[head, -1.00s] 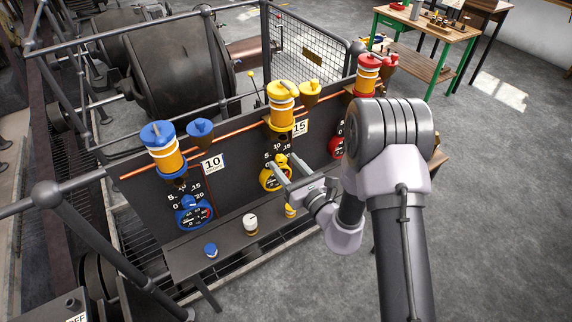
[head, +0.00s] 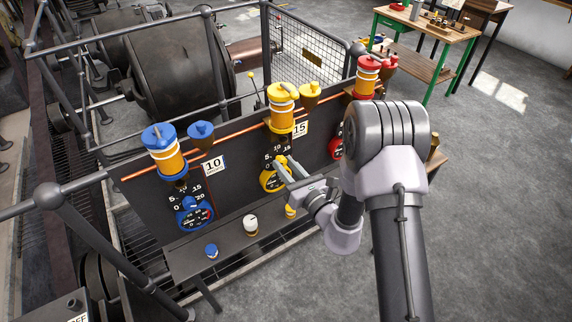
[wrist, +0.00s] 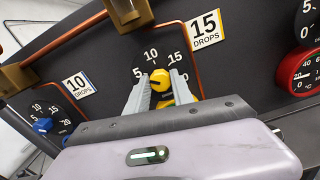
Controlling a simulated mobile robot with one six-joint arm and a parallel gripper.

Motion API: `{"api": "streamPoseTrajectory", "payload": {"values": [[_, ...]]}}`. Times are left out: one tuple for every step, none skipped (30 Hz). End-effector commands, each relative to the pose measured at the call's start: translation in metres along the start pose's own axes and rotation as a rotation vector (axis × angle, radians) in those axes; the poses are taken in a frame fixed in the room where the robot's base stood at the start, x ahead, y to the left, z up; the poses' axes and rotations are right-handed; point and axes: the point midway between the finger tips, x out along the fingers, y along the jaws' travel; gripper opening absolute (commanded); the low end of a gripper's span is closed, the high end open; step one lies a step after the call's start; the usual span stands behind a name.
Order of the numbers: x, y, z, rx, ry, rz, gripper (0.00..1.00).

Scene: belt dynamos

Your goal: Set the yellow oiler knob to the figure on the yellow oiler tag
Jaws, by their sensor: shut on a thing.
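The yellow oiler knob (wrist: 160,80) sits on its black dial plate between my fingertips; the figures 5, 10 and 15 show around it in the wrist view. Its upper end appears to lie just under the 10. My gripper (wrist: 159,84) is shut on it, one finger on each side.
The blue oiler (head: 164,150) with its 10 tag (head: 213,166) is at left, the red oiler (head: 366,78) at right. A yellow-rimmed gauge (head: 271,181) lies just below the knob. A copper pipe crosses the panel. A shelf (head: 228,243) below holds small containers.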

Motion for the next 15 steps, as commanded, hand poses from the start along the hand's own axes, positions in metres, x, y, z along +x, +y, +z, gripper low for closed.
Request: {"api": "streamPoseTrajectory", "payload": {"values": [[-0.0004, 0.0005, 0.0015, 0.03, 0.002, 0.0, 0.0], [-0.0004, 0.0004, 0.0017, 0.051, 0.002, 0.0, 0.0], [-0.0004, 0.0003, 0.0017, 0.083, 0.002, 0.0, 0.0], [-0.0004, 0.0002, 0.0017, 0.109, 0.003, 0.0, 0.0], [-0.0004, 0.0001, 0.0019, 0.135, 0.003, 0.0, 0.0], [-0.0003, 0.0, 0.0022, 0.171, 0.003, 0.0, 0.0], [-0.0003, -0.0001, 0.0023, 0.199, 0.003, -0.001, 0.0], [-0.0004, -0.0002, 0.0021, 0.228, 0.003, -0.001, 0.0], [-0.0006, -0.0003, 0.002, 0.267, 0.003, -0.001, 0.0], [-0.0006, -0.0004, 0.0021, 0.295, 0.003, -0.001, 0.0], [-0.0005, -0.0004, 0.0023, 0.324, 0.002, -0.001, 0.0], [-0.0005, -0.0005, 0.0021, 0.362, 0.002, -0.001, 0.0], [-0.0005, -0.0006, 0.0019, 0.391, 0.003, -0.001, 0.0], [-0.0004, -0.0006, 0.0019, 0.42, 0.003, -0.001, 0.0], [-0.0004, -0.0006, 0.002, 0.458, 0.003, 0.0, 0.0]]}}
